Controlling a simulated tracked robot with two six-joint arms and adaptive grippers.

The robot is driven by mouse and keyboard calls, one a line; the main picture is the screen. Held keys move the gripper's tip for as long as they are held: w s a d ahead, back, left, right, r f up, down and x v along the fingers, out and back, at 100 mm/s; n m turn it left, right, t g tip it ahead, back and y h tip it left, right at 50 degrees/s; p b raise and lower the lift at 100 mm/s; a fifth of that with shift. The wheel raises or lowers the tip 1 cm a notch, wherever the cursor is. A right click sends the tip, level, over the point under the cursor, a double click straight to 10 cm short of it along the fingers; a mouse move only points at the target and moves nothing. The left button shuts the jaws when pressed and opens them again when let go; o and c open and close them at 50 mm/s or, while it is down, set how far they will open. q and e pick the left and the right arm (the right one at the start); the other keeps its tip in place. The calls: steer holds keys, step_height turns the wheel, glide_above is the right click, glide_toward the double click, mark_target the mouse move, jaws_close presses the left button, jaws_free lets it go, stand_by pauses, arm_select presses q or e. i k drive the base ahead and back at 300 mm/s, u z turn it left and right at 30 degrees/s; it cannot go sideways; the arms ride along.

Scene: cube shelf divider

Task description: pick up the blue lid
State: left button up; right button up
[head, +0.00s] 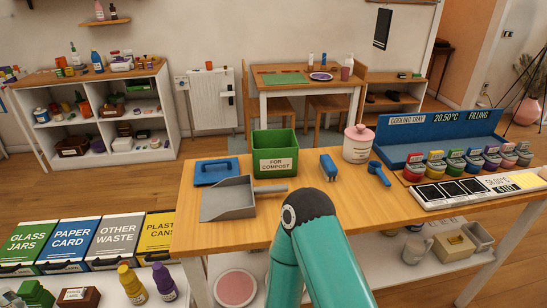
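A flat blue lid (216,170) with a raised handle lies on the wooden table, at the left of its top. It sits behind the grey dustpan (228,200) and to the left of the green compost box (275,155), apart from the box. One of my teal arms rises from the bottom middle, its dark joint in front of the table. The paper card bin (72,243) at the lower left also has a blue top.
A blue brush (328,165), a blue scoop (379,173) and a white jar with a pink lid (358,143) stand on the table. A blue cooling tray (440,138) with several small jars fills its right side. Labelled bins line the lower left.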

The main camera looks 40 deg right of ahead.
mark_target(212, 171)
steer(key=u, duration=0.05)
steer(key=k, duration=1.15)
steer(key=z, duration=0.25)
steer(key=i, duration=0.55)
steer(key=u, duration=0.1)
